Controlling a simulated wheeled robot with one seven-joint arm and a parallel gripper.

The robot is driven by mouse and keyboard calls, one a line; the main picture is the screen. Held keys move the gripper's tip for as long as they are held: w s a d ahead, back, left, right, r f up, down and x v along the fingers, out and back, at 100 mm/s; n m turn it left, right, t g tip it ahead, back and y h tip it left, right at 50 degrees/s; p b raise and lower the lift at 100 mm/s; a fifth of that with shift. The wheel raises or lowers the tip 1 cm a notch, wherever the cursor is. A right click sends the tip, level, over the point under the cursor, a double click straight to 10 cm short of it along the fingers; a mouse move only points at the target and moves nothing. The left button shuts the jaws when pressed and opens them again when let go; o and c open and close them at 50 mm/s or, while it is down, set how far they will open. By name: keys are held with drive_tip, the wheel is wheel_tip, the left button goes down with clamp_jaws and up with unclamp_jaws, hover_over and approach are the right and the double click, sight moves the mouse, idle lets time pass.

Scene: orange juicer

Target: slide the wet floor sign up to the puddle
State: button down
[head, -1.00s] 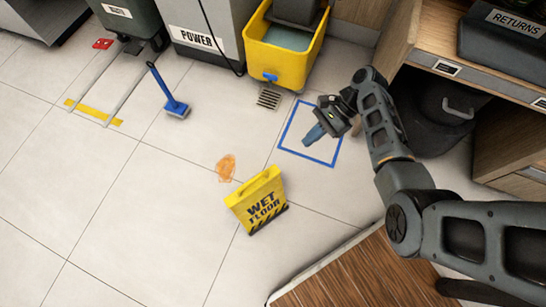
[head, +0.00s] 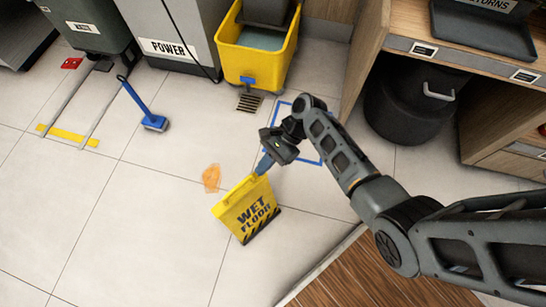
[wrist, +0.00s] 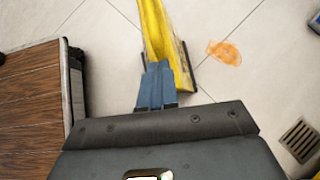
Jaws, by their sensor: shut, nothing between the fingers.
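The yellow wet floor sign (head: 246,210) stands on the pale tiles, with black lettering and a striped lower edge. The orange puddle (head: 211,178) lies on the floor just beyond the sign, up and left of it, with a small strip of tile between. My gripper (head: 263,166) is shut and empty at the sign's upper right corner. In the wrist view my blue fingers (wrist: 157,84) are together at the near end of the sign (wrist: 160,35). I cannot tell whether they touch it. The puddle (wrist: 224,52) shows right of the sign there.
A blue floor square (head: 310,150) lies behind my gripper. A yellow bucket (head: 257,62) and a drain grate (head: 249,102) are at the back. A blue brush (head: 150,118) stands left on open tile. A wooden platform (head: 350,275) is at the near right.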

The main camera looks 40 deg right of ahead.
sight(247, 181)
drive_tip(key=shift+a, duration=0.3)
drive_tip(key=shift+a+r, duration=0.1)
drive_tip(key=shift+a, duration=0.05)
drive_tip(key=a+p, duration=0.3)
drive_tip(key=a, duration=0.1)
drive_tip(key=shift+a+r, duration=0.1)
drive_tip(key=shift+a, duration=0.1)
drive_tip(key=shift+s+a+f+p, duration=0.1)
drive_tip(key=shift+a+f+p, duration=0.25)
drive_tip(key=shift+a, duration=0.15)
drive_tip(key=shift+d, duration=0.1)
